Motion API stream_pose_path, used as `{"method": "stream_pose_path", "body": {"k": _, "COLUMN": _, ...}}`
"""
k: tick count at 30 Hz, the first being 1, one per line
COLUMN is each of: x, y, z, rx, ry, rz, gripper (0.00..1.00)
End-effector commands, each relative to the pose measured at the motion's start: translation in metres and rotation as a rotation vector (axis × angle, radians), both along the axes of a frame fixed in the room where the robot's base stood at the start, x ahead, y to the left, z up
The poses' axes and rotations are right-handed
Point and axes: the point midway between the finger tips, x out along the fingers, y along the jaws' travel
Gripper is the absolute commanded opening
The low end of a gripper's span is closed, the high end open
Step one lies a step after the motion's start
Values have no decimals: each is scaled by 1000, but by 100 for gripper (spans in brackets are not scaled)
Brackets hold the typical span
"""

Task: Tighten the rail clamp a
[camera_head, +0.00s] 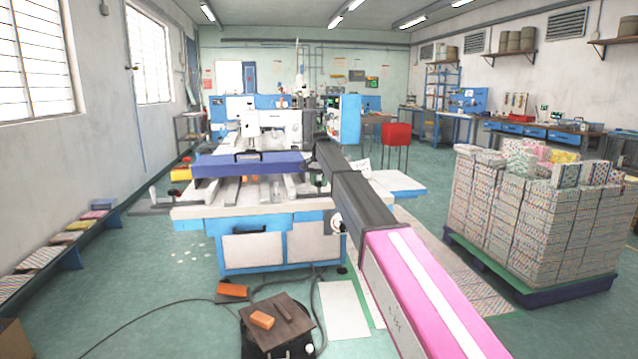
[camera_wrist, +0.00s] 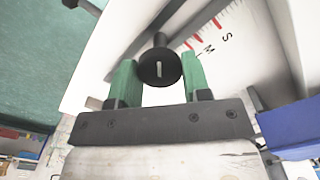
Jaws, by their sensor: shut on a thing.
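A round black knob (camera_wrist: 157,67) with a pale slot mark on its face shows in the wrist view; I take it to be rail clamp a. My gripper (camera_wrist: 160,73) has two green fingers, one on each side of the knob, and is shut on it. The slot mark stands nearly upright in the picture. A dark stem shows behind the knob, against the white plate (camera_wrist: 122,45).
A blue block (camera_wrist: 290,128) is at the right of the wrist view. In the head view a blue-purple bar (camera_head: 250,165) crosses the table, and a stacked pallet (camera_head: 530,210) stands at right.

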Motion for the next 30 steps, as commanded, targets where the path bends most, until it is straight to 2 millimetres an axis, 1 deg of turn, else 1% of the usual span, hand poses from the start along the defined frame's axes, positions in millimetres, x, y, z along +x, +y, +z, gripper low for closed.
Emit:
{"method": "stream_pose_path", "body": {"k": 9, "x": 0, "y": 0, "z": 1, "rx": 0, "ry": 0, "rz": -299, "gripper": 20}}
{"method": "stream_pose_path", "body": {"k": 18, "x": 0, "y": 0, "z": 1, "rx": 1, "ry": -1, "rz": -538, "gripper": 20}}
{"method": "stream_pose_path", "body": {"k": 24, "x": 0, "y": 0, "z": 1, "rx": 0, "ry": -1, "rz": -642, "gripper": 20}}
{"method": "stream_pose_path", "body": {"k": 30, "x": 0, "y": 0, "z": 1, "rx": 1, "ry": -1, "rz": -699, "gripper": 20}}
